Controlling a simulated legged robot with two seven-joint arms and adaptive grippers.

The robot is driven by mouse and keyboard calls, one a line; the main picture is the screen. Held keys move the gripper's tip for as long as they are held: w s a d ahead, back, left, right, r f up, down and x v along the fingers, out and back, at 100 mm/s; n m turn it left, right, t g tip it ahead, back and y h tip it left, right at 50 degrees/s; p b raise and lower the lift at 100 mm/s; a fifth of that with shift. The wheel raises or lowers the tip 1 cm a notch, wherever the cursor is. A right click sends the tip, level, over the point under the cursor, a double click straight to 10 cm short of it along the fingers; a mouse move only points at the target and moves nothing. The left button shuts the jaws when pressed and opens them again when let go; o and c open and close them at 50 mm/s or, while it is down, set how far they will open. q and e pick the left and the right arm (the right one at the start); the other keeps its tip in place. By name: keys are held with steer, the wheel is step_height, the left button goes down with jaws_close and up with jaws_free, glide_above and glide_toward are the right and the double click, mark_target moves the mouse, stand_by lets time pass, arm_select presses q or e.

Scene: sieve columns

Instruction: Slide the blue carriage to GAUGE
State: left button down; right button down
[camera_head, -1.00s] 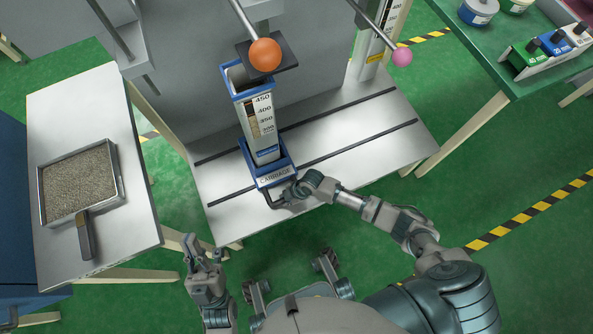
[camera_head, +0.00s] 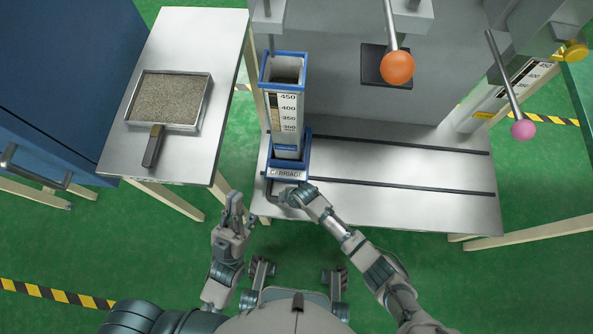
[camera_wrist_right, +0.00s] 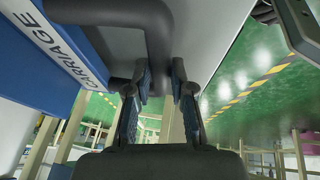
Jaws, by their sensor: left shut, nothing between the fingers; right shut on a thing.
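The blue carriage (camera_head: 289,172), labelled CARRIAGE, stands near the left end of the white bench (camera_head: 400,205). It carries an upright clear column (camera_head: 287,112) with a number scale and a blue top collar. A black bent handle (camera_wrist_right: 113,84) sticks out of the carriage front. My right gripper (camera_head: 288,198) is at this handle and shut on it; in the right wrist view its fingers (camera_wrist_right: 160,92) stand beside the bar, the contact partly hidden. My left gripper (camera_head: 235,208) is shut and empty, left of the bench front. No GAUGE label is readable.
Two dark rails (camera_head: 400,186) cross the bench, clear to the right of the carriage. A side table (camera_head: 190,50) at left holds a sieve tray (camera_head: 208,105) of grains.

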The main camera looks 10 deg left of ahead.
mark_target(275, 198)
steer(key=shift+a+f, duration=0.1)
steer(key=shift+a, duration=1.2)
steer(key=c, duration=1)
jaws_free()
steer(key=shift+a, duration=0.2)
steer(key=v, duration=1.2)
